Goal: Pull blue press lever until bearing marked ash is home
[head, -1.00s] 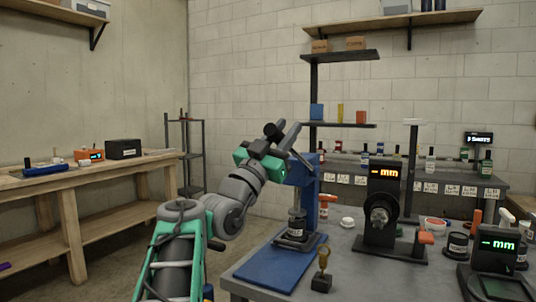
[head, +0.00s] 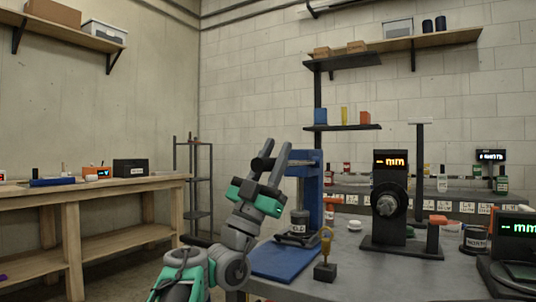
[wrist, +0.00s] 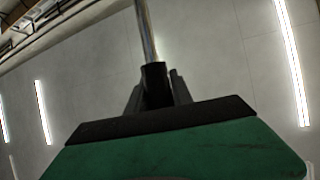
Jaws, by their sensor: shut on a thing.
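The blue press (head: 309,178) stands on the grey bench, right of my gripper. Under its ram a grey cylindrical part sits on a dark labelled cup (head: 298,229); its label is too small to read surely, so I cannot tell whether it is marked ash or how deep it sits. My gripper (head: 279,145) points upward at the press's left side. In the wrist view, my gripper is shut on the black grip (wrist: 155,86) of a lever with a shiny metal rod (wrist: 146,30).
A black gauge with a lit display (head: 390,195) stands to the right. A wooden bench (head: 90,205) is at the left.

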